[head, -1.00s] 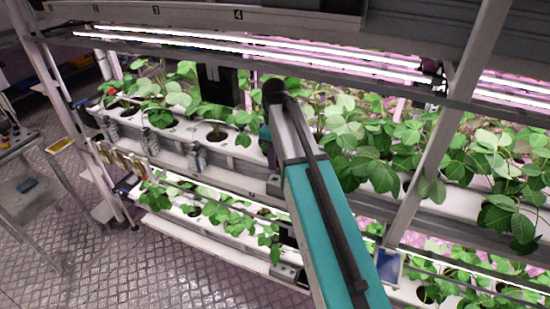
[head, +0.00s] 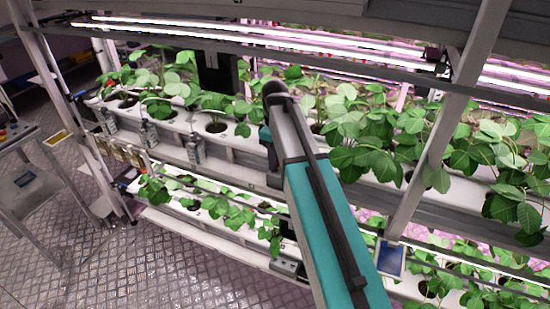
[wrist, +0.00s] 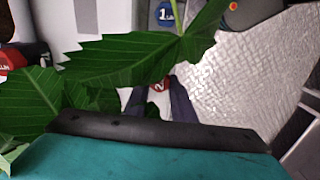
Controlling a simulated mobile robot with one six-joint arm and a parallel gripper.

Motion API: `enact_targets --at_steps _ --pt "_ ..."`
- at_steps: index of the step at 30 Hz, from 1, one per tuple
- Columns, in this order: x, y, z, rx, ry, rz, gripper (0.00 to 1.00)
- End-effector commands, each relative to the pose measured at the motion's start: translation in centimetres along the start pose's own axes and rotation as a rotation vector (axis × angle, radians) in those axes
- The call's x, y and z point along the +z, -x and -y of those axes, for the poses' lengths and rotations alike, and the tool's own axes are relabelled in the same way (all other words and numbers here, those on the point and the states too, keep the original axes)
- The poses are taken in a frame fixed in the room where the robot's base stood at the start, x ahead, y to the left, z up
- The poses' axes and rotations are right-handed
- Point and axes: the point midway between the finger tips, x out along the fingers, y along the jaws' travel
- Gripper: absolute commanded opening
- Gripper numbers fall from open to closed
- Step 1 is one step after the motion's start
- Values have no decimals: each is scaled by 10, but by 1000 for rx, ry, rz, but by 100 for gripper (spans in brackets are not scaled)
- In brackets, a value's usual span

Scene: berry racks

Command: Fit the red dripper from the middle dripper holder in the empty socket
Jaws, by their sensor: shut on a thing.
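In the wrist view two dark gripper fingers show below the leaves, and my gripper (wrist: 159,92) is shut on a small red piece (wrist: 159,85) with a white mark, which I take as the red dripper. Green strawberry leaves (wrist: 130,55) hang in front and cover part of the fingers. In the head view my arm hides the gripper. Three grey holder-like units, the middle one (head: 149,135) among them, hang on the front of the upper white gutter, left of my arm. I cannot make out the empty socket.
Leafy plants (head: 375,130) fill the upper gutter beside my arm, with more on the lower gutter (head: 165,222). A slanted rack post (head: 435,150) stands on the right. A grey trolley (head: 35,200) stands at left. The metal floor (head: 160,270) in front is clear.

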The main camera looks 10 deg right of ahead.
Motion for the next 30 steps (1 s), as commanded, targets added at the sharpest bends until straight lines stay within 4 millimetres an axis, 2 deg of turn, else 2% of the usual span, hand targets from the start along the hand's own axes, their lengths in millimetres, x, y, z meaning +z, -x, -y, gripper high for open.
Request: enact_targets --at_steps 9,20,21,24,30 --pt "0 -11 0 0 -1 0 3" --pt "0 -12 -1 0 -1 0 3" --pt "0 -12 -1 0 -1 0 26" --pt "0 -12 -1 0 -1 0 43" --pt "1 -12 -1 1 -2 0 45"
